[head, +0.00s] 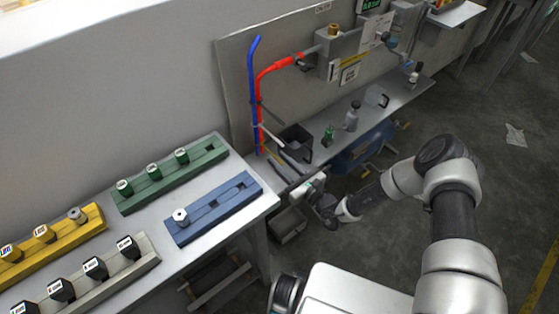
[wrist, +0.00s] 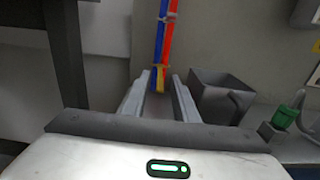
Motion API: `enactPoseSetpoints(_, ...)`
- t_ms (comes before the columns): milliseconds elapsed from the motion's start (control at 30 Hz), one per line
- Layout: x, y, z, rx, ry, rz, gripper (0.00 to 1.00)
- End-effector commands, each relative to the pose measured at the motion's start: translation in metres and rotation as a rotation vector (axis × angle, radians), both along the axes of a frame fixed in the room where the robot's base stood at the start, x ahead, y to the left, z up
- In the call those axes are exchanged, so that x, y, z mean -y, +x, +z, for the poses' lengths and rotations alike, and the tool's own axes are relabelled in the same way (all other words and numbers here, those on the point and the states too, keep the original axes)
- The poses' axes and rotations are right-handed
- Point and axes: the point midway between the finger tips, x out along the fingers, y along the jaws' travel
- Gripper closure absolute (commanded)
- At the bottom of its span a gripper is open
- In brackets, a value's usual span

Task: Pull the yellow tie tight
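A blue hose (head: 252,90) and a red hose (head: 262,105) run down the back panel side by side. In the wrist view, the blue hose (wrist: 163,10) and red hose (wrist: 171,35) come down to the yellow tie (wrist: 159,85), which shows between my fingertips. My gripper (wrist: 160,80) is open, its two fingers apart and pointing at the lower end of the hoses. In the head view, my gripper (head: 273,156) reaches in from the lower right and partly hides that end. Whether a finger touches the tie I cannot tell.
A dark open bin (head: 296,143) stands just right of the hoses; it also shows in the wrist view (wrist: 218,95). A table with coloured racks, including a blue rack (head: 215,208), is at left.

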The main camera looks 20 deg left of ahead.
Motion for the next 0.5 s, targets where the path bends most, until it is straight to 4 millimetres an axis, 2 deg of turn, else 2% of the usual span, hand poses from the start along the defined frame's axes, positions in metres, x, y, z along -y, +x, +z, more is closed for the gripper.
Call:
enactPoseSetpoints(167,0.028,-0.013,0.001,-0.004,0.0,-0.005,0.73)
enactPoseSetpoints(500,0.102,-0.052,0.001,-0.004,0.0,-0.004,0.73)
